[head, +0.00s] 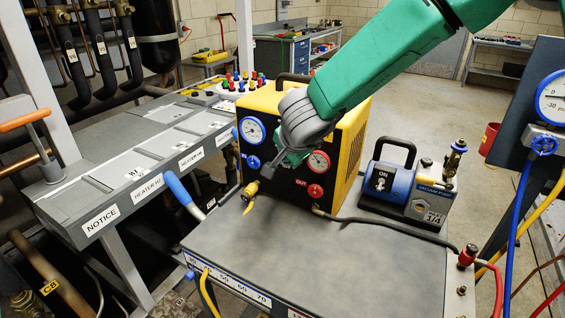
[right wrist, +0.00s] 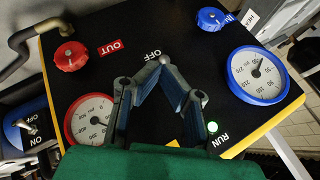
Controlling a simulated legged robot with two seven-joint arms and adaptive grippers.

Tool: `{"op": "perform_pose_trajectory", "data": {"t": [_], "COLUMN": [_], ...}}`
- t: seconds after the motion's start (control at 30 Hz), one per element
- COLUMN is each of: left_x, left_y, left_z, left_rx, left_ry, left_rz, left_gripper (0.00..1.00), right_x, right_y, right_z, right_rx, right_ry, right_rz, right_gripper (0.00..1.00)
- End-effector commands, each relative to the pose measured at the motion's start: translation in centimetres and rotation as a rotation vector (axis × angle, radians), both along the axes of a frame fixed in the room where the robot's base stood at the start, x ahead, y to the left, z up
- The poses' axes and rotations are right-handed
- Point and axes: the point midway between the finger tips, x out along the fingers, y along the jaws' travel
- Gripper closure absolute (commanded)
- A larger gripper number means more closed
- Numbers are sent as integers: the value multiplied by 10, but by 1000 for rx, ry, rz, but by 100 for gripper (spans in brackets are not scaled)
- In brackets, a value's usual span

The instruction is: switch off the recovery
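The recovery unit (head: 340,133) is a yellow box with a black front, standing on the grey cart top. Its front carries a blue gauge (right wrist: 257,75), a red gauge (right wrist: 90,118), a blue knob (right wrist: 211,18) and a red knob (right wrist: 70,56). The switch lever cannot be made out clearly. My left gripper is out of view.
A blue vacuum pump (head: 405,190) stands right of the unit, with a black hose before it. The grey cart top (head: 330,262) is mostly bare. A labelled grey panel (head: 130,165) lies left. A gauge manifold (head: 545,110) stands at the right edge.

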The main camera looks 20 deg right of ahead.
Motion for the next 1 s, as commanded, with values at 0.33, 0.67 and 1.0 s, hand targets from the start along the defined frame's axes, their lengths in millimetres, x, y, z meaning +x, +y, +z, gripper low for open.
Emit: {"op": "perform_pose_trajectory", "data": {"t": [0.33, 0.67, 1.0], "left_x": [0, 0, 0], "left_y": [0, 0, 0], "left_z": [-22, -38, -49], "left_rx": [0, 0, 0], "left_ry": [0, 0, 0], "left_rz": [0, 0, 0], "left_gripper": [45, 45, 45], "right_x": [-2, -3, -5], "right_y": [-5, -3, -1], "right_z": [-6, -8, -9], "right_rx": [-69, -134, -191], "right_ry": [-66, -130, -189], "right_rz": [-2, -1, -1], "right_gripper": [100, 100, 100]}}
